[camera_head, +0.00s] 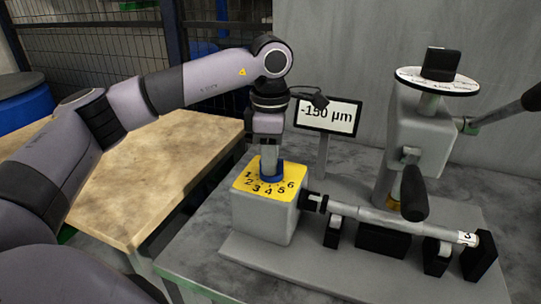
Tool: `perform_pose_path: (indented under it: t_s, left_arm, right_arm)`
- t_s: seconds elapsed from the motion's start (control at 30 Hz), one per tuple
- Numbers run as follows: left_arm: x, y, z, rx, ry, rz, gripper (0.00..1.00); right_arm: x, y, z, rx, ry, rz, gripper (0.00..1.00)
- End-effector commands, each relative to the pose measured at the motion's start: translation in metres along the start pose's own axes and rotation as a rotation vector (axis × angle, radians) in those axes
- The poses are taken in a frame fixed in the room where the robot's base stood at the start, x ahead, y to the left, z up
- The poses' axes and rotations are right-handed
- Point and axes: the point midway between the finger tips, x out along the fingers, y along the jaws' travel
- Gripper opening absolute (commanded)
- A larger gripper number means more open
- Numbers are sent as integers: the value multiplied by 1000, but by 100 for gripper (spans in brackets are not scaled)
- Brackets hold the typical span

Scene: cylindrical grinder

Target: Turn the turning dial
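The turning dial (280,170) is a small blue knob on a yellow plate (252,181) marked with numbers 1 to 6. The plate tops a light grey box at the left end of the grinder. My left gripper (268,168) points straight down at the dial from above. Its fingers reach down to the dial and cover part of it. I see them nearly edge-on, so whether they are closed on it or only around it does not show. The display (327,116) behind reads -150 µm. My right gripper is not in view.
A wooden table (150,180) is at left. A grey wall stands behind.

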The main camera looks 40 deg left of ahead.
Motion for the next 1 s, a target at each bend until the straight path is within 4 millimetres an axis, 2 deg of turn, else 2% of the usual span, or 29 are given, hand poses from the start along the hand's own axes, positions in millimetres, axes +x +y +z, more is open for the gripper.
perform_pose_path:
  t_s: [0.03,0.07,0.37,0.57,1.0]
  left_arm:
    - [0,0,0,0,0,0,10]
    - [0,0,0,0,0,0,0]
    - [-1,0,0,-12,-1,-1,0]
    - [-1,0,1,-82,-3,-1,0]
    - [-1,-1,1,-451,-2,-1,0]
  right_arm:
    - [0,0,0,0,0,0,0]
    - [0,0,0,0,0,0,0]
    - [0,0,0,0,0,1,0]
    - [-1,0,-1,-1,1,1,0]
    - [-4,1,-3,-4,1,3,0]
